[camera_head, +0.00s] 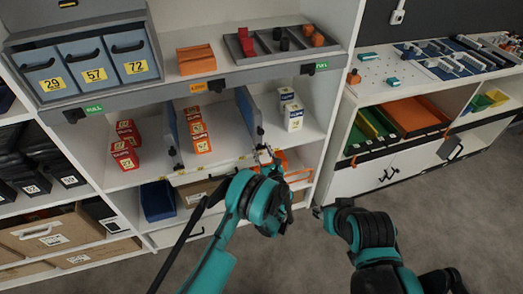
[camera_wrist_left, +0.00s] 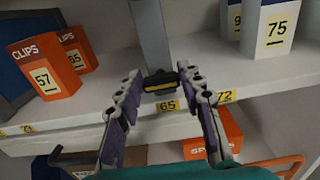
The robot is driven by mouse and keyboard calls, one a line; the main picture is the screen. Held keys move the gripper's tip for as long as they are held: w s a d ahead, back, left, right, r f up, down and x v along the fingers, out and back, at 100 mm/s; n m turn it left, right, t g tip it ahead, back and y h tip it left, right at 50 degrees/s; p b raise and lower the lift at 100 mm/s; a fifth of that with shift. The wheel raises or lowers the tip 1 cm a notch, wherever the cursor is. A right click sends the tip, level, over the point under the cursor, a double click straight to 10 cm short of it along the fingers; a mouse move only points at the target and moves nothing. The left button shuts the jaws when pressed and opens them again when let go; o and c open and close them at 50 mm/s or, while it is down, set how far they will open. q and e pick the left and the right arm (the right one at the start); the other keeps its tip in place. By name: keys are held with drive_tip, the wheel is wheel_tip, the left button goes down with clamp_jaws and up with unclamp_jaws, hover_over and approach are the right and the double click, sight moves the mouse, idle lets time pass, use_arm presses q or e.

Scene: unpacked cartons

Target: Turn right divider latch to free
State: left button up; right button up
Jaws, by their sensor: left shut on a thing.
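The right divider (camera_head: 247,108) is a grey upright panel on the middle shelf; its front edge also shows in the left wrist view (camera_wrist_left: 151,35). At its foot is the right divider latch (camera_wrist_left: 158,80), a black block with a yellow stripe, above a yellow "65" label. My left gripper (camera_head: 266,154) is at the shelf's front edge. How far the latch is turned is unclear. My right arm is low at the right; its gripper (camera_head: 318,212) is too small to read.
Orange boxes (camera_head: 200,135) stand left of the right divider, white boxes (camera_head: 291,110) right of it. The left divider (camera_head: 172,137) is farther left. Orange bins sit below the shelf edge. A low bench (camera_head: 420,100) with trays stands at right. The floor in front is clear.

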sight(260, 133)
use_arm(q)
drive_tip(key=shift+a+n, duration=0.2)
drive_tip(key=shift+n, duration=3.2)
drive_tip(key=o, duration=1.2)
drive_tip(key=shift+c, duration=0.2)
wheel_tip(260, 133, up, 10)
drive_tip(key=shift+f, duration=0.1)
